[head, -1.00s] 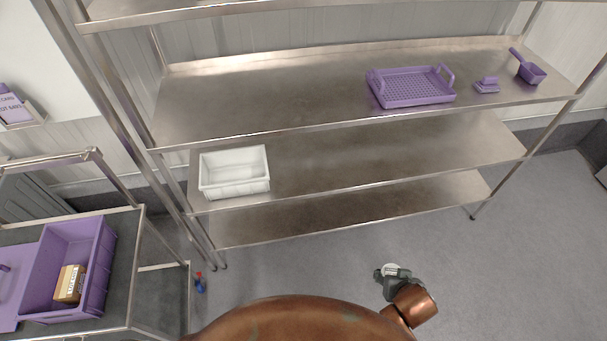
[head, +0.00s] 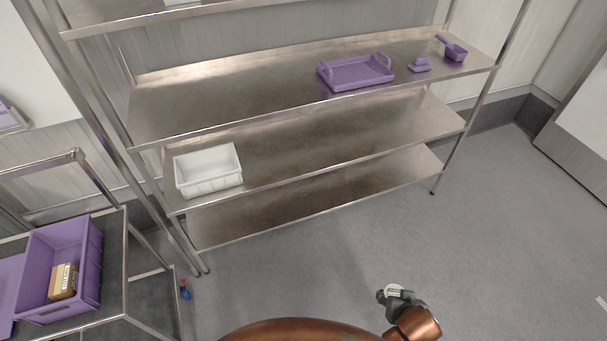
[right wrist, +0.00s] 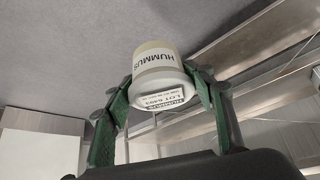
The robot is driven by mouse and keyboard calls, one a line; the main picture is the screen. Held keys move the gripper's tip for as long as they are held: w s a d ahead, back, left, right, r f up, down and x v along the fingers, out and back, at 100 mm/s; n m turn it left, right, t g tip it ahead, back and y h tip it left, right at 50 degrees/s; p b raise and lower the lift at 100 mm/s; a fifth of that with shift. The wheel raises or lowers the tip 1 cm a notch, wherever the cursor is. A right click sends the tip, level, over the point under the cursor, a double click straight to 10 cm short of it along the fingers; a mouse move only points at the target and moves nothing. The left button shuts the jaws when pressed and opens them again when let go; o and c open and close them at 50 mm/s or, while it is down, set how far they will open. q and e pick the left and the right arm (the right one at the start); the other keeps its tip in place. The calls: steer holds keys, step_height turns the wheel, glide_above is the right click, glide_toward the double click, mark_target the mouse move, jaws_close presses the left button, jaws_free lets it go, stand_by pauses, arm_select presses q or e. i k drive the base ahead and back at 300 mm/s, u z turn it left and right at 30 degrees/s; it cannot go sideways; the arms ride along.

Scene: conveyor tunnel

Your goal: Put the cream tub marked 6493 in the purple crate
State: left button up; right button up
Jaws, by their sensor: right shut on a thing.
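A cream tub (right wrist: 158,78) labelled HUMMUS, with LOT 6493 on its label, is between the fingers of my right gripper (right wrist: 160,98) in the right wrist view. The gripper is shut on it. In the head view the right gripper (head: 392,296) is at the lower right over the floor, and the tub (head: 394,290) shows only as a small pale round patch. A purple crate (head: 91,272) stands at the lower left with a brown box (head: 63,281) inside it. My left gripper is not in view.
A steel shelf unit (head: 300,185) fills the middle, holding a white crate (head: 209,186), a purple tray (head: 357,73) and a purple scoop (head: 454,52). The purple crate is on a metal cart (head: 118,300). A blue and red bottle (head: 185,289) is beside the cart. Floor at right is clear.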

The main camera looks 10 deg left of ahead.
mark_target(77, 257)
steer(key=z, duration=1.9)
steer(key=k, duration=2.55)
steer(key=u, duration=2.55)
